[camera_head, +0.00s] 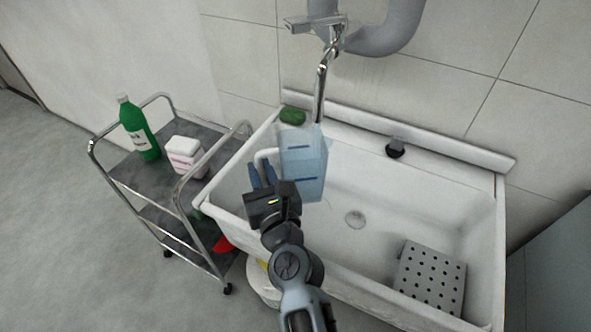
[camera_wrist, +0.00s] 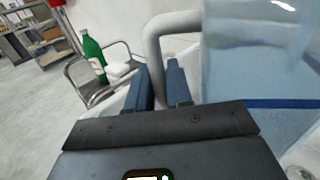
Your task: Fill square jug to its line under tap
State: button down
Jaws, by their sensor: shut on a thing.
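The square jug (camera_head: 304,165) is translucent pale blue and stands roughly upright over the left part of the sink basin. Two short dark blue marks show on it; a blue line also crosses the jug in the wrist view (camera_wrist: 245,60). My gripper (camera_head: 262,172) is shut on the jug's pale handle (camera_wrist: 153,45), left of the body. The tap (camera_head: 321,90) comes down from the wall, and its lower end is at the jug's top. I cannot tell whether water runs or how high any water in the jug stands.
The white sink (camera_head: 430,185) has a drain and a perforated grey plate (camera_head: 430,278) at right. A green sponge (camera_head: 292,115) lies on its back left corner. A trolley (camera_head: 135,180) at left bears a green bottle (camera_head: 139,130) and a white container (camera_head: 184,154).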

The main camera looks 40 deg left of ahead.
dwell(0.4)
jog(key=s+d+p, duration=0.2)
jog(key=s+d, duration=0.2)
jog(key=s, duration=0.2)
jog(key=shift+d, duration=0.3)
jog(key=s+d+r+p, duration=0.5)
jog(key=s+d, duration=0.1)
jog(key=s, duration=0.2)
dwell(0.5)
